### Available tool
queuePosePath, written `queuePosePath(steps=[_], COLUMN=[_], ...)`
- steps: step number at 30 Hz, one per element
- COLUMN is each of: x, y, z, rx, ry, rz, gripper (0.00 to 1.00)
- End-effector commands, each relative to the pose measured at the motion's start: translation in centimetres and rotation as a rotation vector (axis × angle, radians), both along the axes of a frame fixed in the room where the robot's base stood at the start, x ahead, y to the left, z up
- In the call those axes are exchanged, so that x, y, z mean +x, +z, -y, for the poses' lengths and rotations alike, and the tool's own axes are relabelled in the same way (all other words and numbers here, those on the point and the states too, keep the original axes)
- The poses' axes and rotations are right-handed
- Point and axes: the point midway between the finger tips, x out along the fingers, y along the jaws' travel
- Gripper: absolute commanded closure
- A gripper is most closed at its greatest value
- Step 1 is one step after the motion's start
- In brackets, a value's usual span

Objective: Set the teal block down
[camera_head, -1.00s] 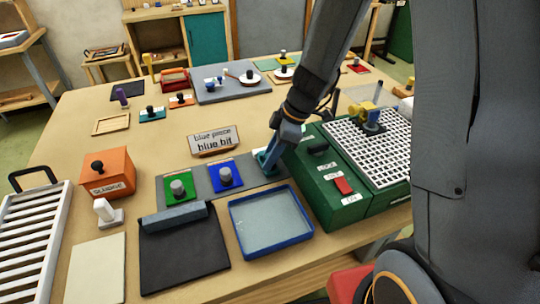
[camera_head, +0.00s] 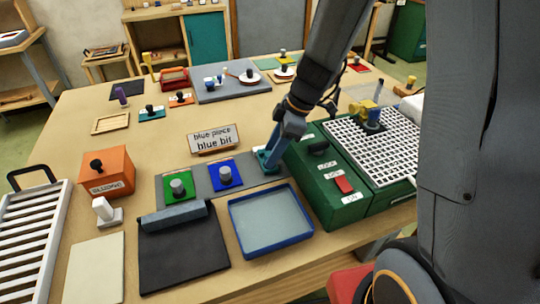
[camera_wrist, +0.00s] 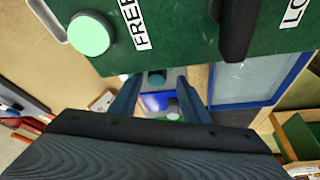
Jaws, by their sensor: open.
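My gripper (camera_head: 268,159) is low at the right end of a grey mat (camera_head: 200,183), close beside the green box. Its two blue fingers are apart. In the wrist view, a small teal knob (camera_wrist: 157,78) shows between the open fingers (camera_wrist: 157,95), with a gap visible around it; it appears to belong to the teal block. The block's base is mostly hidden by the fingers in the head view. A blue tile with a grey knob (camera_head: 225,175) and a green tile with a grey knob (camera_head: 178,188) stand on the same mat to the left.
The green box (camera_head: 325,180) with a red switch stands close to the right of my gripper. A blue-rimmed tray (camera_head: 271,245) lies in front, a black pad (camera_head: 184,255) to its left. A sign reading "blue piece blue bit" (camera_head: 213,139) stands behind the mat.

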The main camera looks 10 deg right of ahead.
Motion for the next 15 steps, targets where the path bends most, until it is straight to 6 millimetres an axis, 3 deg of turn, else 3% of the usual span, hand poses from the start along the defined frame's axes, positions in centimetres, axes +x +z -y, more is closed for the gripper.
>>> queuePosePath(steps=[15], x=[-0.5], y=[7.7], z=[3.2], rx=[0.0], ry=[-0.001], rz=[0.003], gripper=[0.57])
